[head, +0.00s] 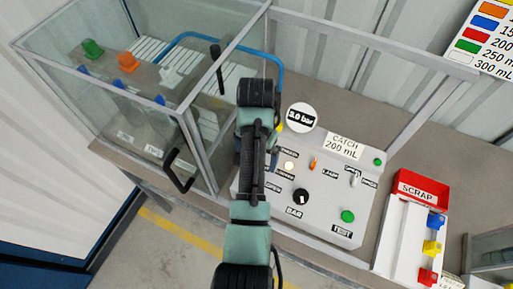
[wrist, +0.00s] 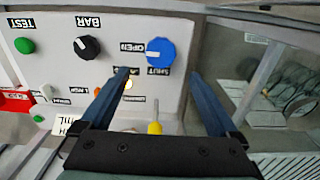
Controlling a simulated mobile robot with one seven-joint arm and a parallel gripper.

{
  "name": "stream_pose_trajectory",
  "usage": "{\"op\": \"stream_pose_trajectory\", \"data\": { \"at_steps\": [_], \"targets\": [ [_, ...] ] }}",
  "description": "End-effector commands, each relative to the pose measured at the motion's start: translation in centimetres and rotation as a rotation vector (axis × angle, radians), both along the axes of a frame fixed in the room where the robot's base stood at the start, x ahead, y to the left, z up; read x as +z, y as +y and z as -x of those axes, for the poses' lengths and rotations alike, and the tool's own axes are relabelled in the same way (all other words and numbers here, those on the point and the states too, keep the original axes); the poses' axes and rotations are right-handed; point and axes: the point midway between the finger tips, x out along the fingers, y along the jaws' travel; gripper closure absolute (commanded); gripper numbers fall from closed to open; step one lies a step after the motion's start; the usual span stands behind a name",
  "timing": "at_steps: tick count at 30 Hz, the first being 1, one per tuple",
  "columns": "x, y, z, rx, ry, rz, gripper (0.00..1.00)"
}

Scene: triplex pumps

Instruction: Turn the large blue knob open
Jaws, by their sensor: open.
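The large blue knob (wrist: 161,51) is on the white control panel, near the top middle of the wrist view. A pale mark shows on its left part. The label OPEN is at its left and SHUT below it, both upside down there. My gripper (wrist: 158,76) is open and empty. Its two blue fingers point toward the panel, with the knob beyond their tips and roughly between them in the picture. I cannot tell the gap in depth. In the head view my arm covers the knob and most of my gripper.
The panel also bears a black knob (head: 301,196), a green button (head: 347,216), an orange lever (head: 313,163) and a round gauge (head: 302,117). A glass enclosure (head: 190,140) stands left. A red scrap tray (head: 421,187) is right. A yellow part (wrist: 155,127) shows between my fingers.

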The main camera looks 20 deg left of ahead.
Motion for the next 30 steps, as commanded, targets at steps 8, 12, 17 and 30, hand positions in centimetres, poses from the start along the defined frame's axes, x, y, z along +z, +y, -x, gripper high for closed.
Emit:
{"op": "stream_pose_trajectory", "data": {
  "at_steps": [8,12,17,30],
  "targets": [
    [4.2,0.1,-0.1,0.000,-0.002,-0.001,0.04],
    [4.7,0.0,0.0,0.000,0.000,0.000,0.04],
    [4.7,0.0,0.0,0.000,0.001,0.000,0.04],
    [4.8,0.0,-0.3,0.000,-0.014,-0.005,0.04]
  ]
}}
